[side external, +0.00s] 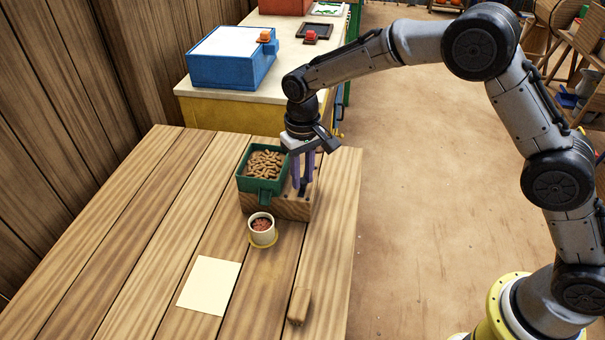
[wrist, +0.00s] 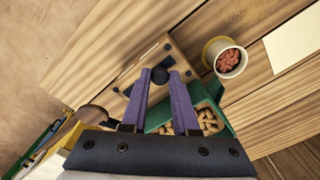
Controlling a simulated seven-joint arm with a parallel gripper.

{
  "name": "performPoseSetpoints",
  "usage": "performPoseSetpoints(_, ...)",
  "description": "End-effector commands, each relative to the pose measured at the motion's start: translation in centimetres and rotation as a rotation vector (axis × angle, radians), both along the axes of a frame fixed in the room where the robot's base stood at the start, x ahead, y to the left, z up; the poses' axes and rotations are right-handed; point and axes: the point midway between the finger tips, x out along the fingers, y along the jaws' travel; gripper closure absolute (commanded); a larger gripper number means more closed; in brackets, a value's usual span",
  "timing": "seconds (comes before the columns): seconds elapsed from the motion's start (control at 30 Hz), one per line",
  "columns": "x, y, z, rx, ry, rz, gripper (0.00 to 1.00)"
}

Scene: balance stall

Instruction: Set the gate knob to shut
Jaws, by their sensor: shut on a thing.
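A green hopper (side external: 247,183) full of brown pellets (side external: 265,164) sits on a wooden block (side external: 285,208); its spout points toward the front. It also shows in the wrist view (wrist: 158,118), partly hidden by my fingers. The gate knob (wrist: 160,75) is a dark round knob on the block beside the hopper. My gripper (side external: 303,188) points down over the block. Its purple fingers are shut on the knob in the wrist view (wrist: 161,76). Small marks on the block near the knob are too small to read.
A white cup (side external: 262,237) with reddish pieces stands on a yellow ring in front of the spout. A cream sheet (side external: 209,286) and a small wooden block (side external: 299,306) lie nearer the front. A blue box (side external: 232,66) stands on the bench behind. The table's left side is clear.

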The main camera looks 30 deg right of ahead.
Motion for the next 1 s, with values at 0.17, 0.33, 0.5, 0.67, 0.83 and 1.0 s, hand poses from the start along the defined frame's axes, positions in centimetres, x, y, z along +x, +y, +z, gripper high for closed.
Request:
performPoseSetpoints(0.17, 0.0, 0.0, 0.1, 0.000, -0.001, 0.000, 1.00)
performPoseSetpoints(0.33, 0.0, 0.0, 0.1, 0.000, -0.001, 0.000, 1.00)
performPoseSetpoints(0.5, 0.0, 0.0, 0.1, 0.000, -0.001, 0.000, 1.00)
performPoseSetpoints(0.67, 0.0, 0.0, 0.1, 0.000, -0.001, 0.000, 1.00)
performPoseSetpoints(0.83, 0.0, 0.0, 0.1, 0.001, -0.002, 0.000, 1.00)
performPoseSetpoints(1.0, 1.2, -1.1, 0.1, 0.000, -0.002, -0.005, 1.00)
